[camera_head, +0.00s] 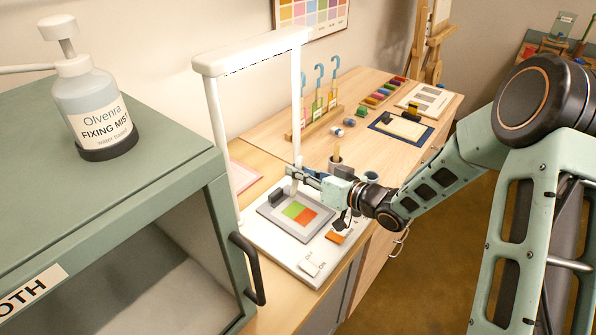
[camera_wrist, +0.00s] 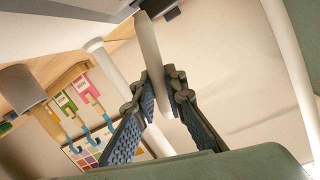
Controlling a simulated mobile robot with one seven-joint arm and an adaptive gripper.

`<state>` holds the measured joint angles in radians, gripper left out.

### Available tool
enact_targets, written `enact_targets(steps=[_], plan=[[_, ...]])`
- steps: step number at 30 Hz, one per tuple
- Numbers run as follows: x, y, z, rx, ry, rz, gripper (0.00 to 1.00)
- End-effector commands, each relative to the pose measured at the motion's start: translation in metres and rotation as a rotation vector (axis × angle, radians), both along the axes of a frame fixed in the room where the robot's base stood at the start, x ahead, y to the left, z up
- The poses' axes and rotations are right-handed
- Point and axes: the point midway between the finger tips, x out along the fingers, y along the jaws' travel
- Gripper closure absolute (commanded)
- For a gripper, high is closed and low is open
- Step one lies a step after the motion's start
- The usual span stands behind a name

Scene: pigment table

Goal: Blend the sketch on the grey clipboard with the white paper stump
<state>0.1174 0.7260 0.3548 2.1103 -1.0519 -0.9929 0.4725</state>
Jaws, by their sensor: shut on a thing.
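The grey clipboard (camera_head: 267,211) lies on a white board under a white arch. It has a dark clip (camera_head: 277,197) at its upper left. The sketch (camera_head: 299,213) on it shows a green patch beside an orange-red one. My gripper (camera_head: 297,175) is over the far edge of the clipboard, shut on the white paper stump (camera_head: 294,186). In the wrist view, the stump (camera_wrist: 152,50) stands between the two blue-padded fingers (camera_wrist: 163,103). Whether its tip touches the sketch I cannot tell.
The white arch (camera_head: 213,140) stands close around my gripper. An orange block (camera_head: 336,237) and a white block (camera_head: 312,264) sit on the board's near side. A green cabinet (camera_head: 120,190) with a spray bottle (camera_head: 92,105) fills the left. A rack of hooked tubes (camera_head: 317,118) stands behind.

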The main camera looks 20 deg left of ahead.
Motion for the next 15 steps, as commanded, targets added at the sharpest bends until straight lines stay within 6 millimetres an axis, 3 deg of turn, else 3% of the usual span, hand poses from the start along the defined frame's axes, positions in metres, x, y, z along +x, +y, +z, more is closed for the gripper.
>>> enact_targets(steps=[15], plan=[[0.0001, -0.0001, -0.0076, 0.0, 0.0, 0.0, 1.0]])
